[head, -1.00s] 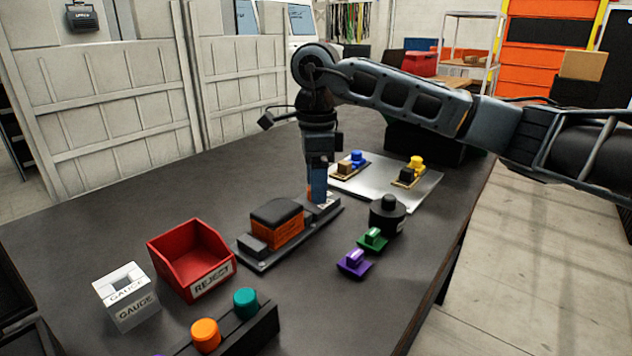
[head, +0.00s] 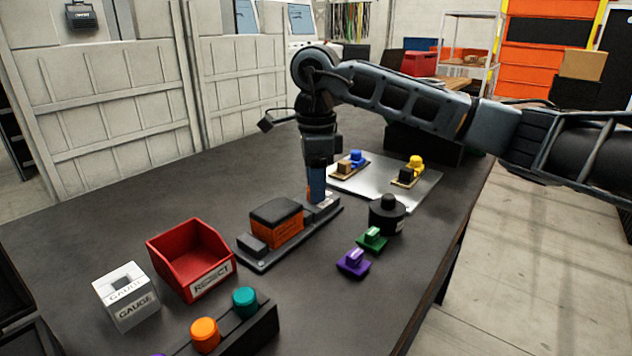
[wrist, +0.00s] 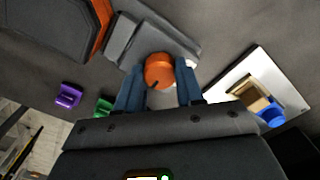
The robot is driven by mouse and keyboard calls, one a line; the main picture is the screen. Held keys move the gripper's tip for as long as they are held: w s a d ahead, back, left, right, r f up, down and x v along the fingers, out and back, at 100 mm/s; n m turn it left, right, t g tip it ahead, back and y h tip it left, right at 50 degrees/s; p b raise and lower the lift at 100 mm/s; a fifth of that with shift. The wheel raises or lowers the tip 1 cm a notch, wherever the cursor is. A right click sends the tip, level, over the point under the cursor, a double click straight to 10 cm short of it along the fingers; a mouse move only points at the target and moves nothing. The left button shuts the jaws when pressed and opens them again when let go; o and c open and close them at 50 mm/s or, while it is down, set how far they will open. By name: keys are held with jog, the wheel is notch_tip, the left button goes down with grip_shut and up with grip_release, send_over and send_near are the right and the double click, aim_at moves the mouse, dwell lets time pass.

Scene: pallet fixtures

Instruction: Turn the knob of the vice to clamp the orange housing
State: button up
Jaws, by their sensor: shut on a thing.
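The vice (head: 262,263) is a dark grey base on the table with a fixed block at its near left end. The orange housing (head: 287,231), with a black top, sits on it; its orange side also shows in the wrist view (wrist: 101,22). The vice's round orange knob (wrist: 158,72), with a dark mark on its face, is at the vice's far right end. My gripper (head: 317,196) points down there, its blue fingers shut on the knob from both sides. A grey vice block (wrist: 121,40) lies between knob and housing; whether it touches the housing I cannot tell.
A red reject bin (head: 192,262) and white gauge block (head: 127,297) stand left. Green (head: 372,239) and purple (head: 353,262) pieces and a black round object (head: 387,215) lie right. A metal plate (head: 392,178) with small parts lies behind. An orange-and-teal-button box (head: 235,329) is in front.

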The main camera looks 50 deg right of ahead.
jog(key=shift+f+n+b, duration=0.1)
jog(key=shift+n+b, duration=0.2)
jog(key=shift+b, duration=0.15)
jog(key=n+b, duration=0.2)
jog(key=b, duration=0.1)
jog(key=shift+f+n, duration=0.1)
jog(key=shift+n, duration=0.2)
jog(key=n+b, duration=0.3)
jog(key=n, duration=0.2)
jog(key=n+b, duration=0.1)
jog(key=n, duration=0.4)
jog(key=shift+r, duration=0.2)
jog(key=n, duration=0.4)
jog(key=shift+n+b, duration=0.3)
jog(key=shift+b, duration=0.05)
jog(key=o, duration=1)
jog(key=shift+o, duration=0.2)
